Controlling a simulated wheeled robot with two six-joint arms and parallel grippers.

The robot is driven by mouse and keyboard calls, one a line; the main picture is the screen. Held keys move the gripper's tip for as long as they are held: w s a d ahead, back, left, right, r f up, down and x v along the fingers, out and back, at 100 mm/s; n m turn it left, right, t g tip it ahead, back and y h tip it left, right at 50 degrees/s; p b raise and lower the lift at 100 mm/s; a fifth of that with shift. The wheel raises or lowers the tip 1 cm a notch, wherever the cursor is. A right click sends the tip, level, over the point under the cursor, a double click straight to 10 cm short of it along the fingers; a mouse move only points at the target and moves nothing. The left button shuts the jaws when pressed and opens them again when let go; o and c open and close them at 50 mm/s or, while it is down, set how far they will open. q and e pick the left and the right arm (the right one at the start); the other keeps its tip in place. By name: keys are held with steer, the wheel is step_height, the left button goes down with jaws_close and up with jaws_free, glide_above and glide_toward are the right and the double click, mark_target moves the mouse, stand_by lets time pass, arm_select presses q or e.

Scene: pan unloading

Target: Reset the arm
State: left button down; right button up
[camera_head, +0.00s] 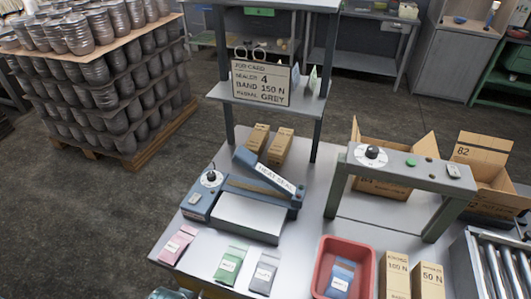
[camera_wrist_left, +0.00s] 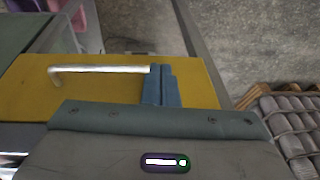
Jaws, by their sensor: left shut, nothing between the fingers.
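My left gripper (camera_wrist_left: 160,84) is shut and empty, its blue fingers pressed together. In the left wrist view it is over a yellow panel (camera_wrist_left: 105,98) with a metal bar handle (camera_wrist_left: 100,70). The fingers overlap the handle's right end in the picture; I cannot tell whether they touch it. In the head view, a small teal and grey part at the bottom edge may be my left arm, but its fingers do not show. My right gripper is in neither view.
The bench holds a heat sealer (camera_head: 246,216), pink (camera_head: 178,244), green (camera_head: 230,263) and grey (camera_head: 265,272) pouches, and a red bin (camera_head: 322,262) with blue pouches. A job card (camera_head: 265,83) stands on the shelf. A loaded pallet (camera_head: 150,150) is at left.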

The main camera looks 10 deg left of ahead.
arm_select(q)
steer(key=s+a+f+g+b, duration=0.1)
steer(key=s+f+b, duration=0.15)
steer(key=f, duration=1.15)
steer(key=s+a+f+b, duration=0.1)
steer(key=s+f+b, duration=0.15)
steer(key=f, duration=1.05)
steer(key=s+f+b, duration=0.3)
steer(key=s+f, duration=0.5)
steer(key=f, duration=0.3)
steer(key=s+f+g+b, duration=0.1)
steer(key=s+f+b, duration=0.2)
steer(key=s+f, duration=0.5)
step_height(320, 180, down, 3)
steer(key=shift+s+a+r, duration=0.15)
steer(key=shift+a, duration=0.3)
